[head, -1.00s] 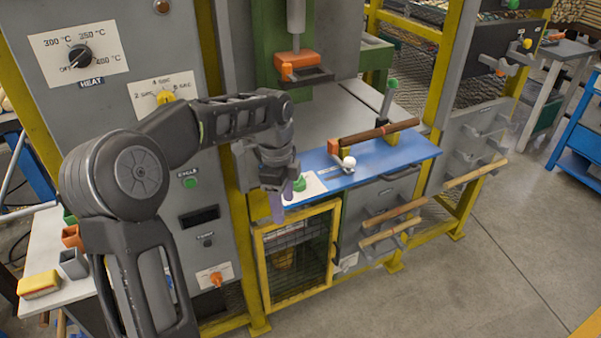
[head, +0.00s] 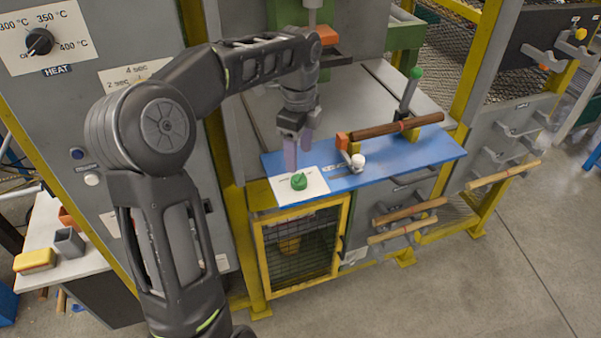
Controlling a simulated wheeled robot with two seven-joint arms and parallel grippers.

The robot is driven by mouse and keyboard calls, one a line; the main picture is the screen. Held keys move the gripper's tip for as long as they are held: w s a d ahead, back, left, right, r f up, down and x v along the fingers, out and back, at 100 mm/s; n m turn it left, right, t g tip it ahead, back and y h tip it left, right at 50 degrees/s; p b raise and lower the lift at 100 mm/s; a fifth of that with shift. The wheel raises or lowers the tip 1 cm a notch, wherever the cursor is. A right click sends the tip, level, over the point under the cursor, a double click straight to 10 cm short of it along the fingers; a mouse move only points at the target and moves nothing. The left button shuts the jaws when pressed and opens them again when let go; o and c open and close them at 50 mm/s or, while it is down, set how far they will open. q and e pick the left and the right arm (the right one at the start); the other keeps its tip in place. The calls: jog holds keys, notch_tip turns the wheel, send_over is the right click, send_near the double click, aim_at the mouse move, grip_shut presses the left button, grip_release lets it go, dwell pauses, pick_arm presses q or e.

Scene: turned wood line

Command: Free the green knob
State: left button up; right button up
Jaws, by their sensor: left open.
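The green knob (head: 299,181) sits on a white label plate (head: 315,187) at the left end of the blue shelf, and it shows in full. My left gripper (head: 298,155) is open and empty, its purple fingers pointing down. In the picture its fingertips are just above the knob, with a small gap between them and it. How high they are over the shelf I cannot tell. My right gripper is not in view.
A yellow-framed mesh door (head: 300,248) is below. Light rods (head: 410,212) rest on brackets at right.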

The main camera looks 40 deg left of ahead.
aim_at(299, 176)
pick_arm(q)
notch_tip(299, 176, down, 8)
jog(key=shift+r+p, duration=0.15)
jog(key=shift+p, duration=0.2)
grip_shut()
dwell(0.7)
